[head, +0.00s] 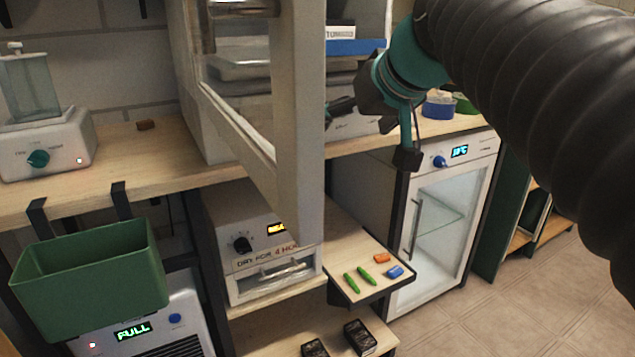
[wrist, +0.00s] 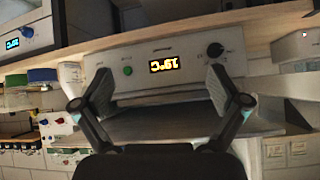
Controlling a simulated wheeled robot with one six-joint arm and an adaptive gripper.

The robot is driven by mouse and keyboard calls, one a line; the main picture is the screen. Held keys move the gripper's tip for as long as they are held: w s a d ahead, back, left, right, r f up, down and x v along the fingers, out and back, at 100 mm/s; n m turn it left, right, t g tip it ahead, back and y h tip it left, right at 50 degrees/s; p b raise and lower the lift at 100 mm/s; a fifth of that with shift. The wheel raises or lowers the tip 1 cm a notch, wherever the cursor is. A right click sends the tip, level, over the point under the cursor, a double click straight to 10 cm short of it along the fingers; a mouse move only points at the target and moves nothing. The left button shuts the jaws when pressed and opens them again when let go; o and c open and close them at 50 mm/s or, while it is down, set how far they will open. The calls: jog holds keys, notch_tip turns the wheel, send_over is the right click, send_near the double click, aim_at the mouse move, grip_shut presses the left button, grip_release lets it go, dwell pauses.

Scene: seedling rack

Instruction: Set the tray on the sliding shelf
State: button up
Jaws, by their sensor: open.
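My gripper (head: 340,108) is open, partly hidden behind the open glass door (head: 298,120) in the head view. In the wrist view its two fingers (wrist: 160,90) are spread wide, with nothing clearly held between them. A dark grey flat surface (wrist: 160,124) lies beyond and between the fingers; I cannot tell whether it is the tray or the sliding shelf. A grey metallic, tray-like shape (head: 240,66) shows through the door glass. A small wooden shelf (head: 345,295) juts out below the bench; I cannot tell if it slides.
Green and orange pieces and a blue piece (head: 395,272) lie on the jutting shelf. A drying unit (head: 245,242) stands left of it, a glass-fronted fridge (head: 440,220) right. A green bin (head: 90,270) hangs at left. An appliance with a lit display (wrist: 150,70) faces the wrist camera.

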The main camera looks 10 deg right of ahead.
jog(key=s+f+g, duration=0.1)
jog(key=s+f, duration=0.4)
jog(key=f, duration=0.4)
jog(key=s+f+g+h, duration=0.1)
jog(key=s+f, duration=0.4)
jog(key=f, duration=0.4)
jog(key=s+a+f+g+h, duration=0.1)
jog(key=s+f+g, duration=0.1)
jog(key=s+f, duration=0.3)
notch_tip(320, 180, down, 4)
jog(key=shift+s+f+m, duration=0.1)
jog(key=shift+s+m, duration=0.2)
jog(key=shift+m, duration=0.1)
jog(key=shift+c, duration=0.2)
